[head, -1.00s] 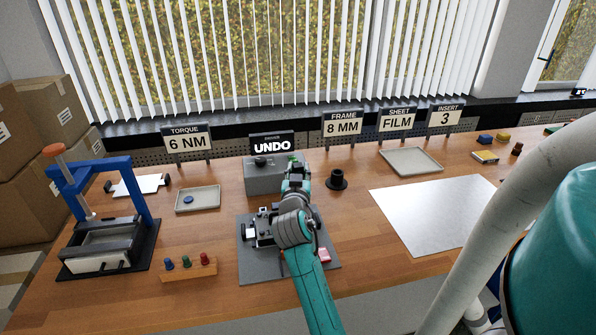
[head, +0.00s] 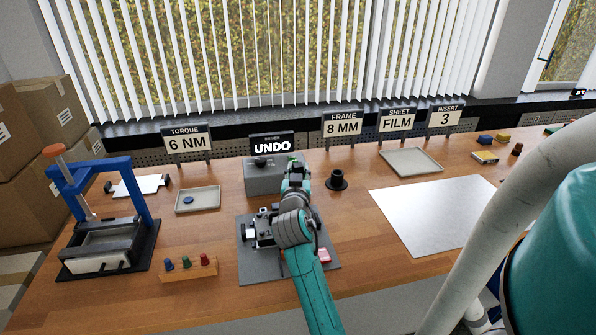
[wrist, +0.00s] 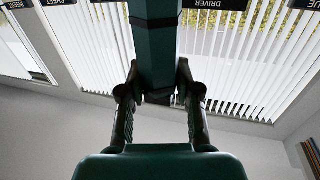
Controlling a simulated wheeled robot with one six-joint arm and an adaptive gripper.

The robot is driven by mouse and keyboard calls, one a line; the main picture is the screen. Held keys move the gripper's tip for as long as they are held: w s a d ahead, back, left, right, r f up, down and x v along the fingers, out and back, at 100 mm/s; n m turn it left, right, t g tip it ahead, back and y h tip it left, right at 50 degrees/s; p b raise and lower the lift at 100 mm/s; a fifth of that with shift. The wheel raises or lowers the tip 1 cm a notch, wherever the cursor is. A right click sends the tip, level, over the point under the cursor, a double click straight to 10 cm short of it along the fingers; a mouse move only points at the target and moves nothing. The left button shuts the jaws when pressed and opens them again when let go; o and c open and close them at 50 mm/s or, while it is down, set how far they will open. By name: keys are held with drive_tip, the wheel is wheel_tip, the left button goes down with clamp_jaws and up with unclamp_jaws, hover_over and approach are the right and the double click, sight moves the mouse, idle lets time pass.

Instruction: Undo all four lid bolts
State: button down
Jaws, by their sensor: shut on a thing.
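My gripper (head: 296,172) is over the back part of a dark grey mat (head: 254,271) at the middle of the bench. In the wrist view my gripper (wrist: 155,97) is shut on a dark teal tool (wrist: 157,50), apparently the driver, with one finger on each side. The tool's tip is out of sight. A small fixture (head: 262,232) with black and light metal parts stands on the mat, partly hidden by my arm. The lid bolts cannot be made out. A grey box (head: 262,180) stands behind, under a sign reading UNDO (head: 272,147).
A blue-framed press (head: 100,215) stands at the left. A rack with three coloured pegs (head: 190,271) and a tray (head: 198,208) with a blue disc are left of the mat. A black flanged part (head: 337,181) stands close right of my gripper. A pale sheet (head: 430,215) lies farther right.

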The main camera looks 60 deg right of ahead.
sight(297, 165)
idle(0.3)
drive_tip(key=shift+r, duration=1.8)
drive_tip(key=shift+w, duration=0.1)
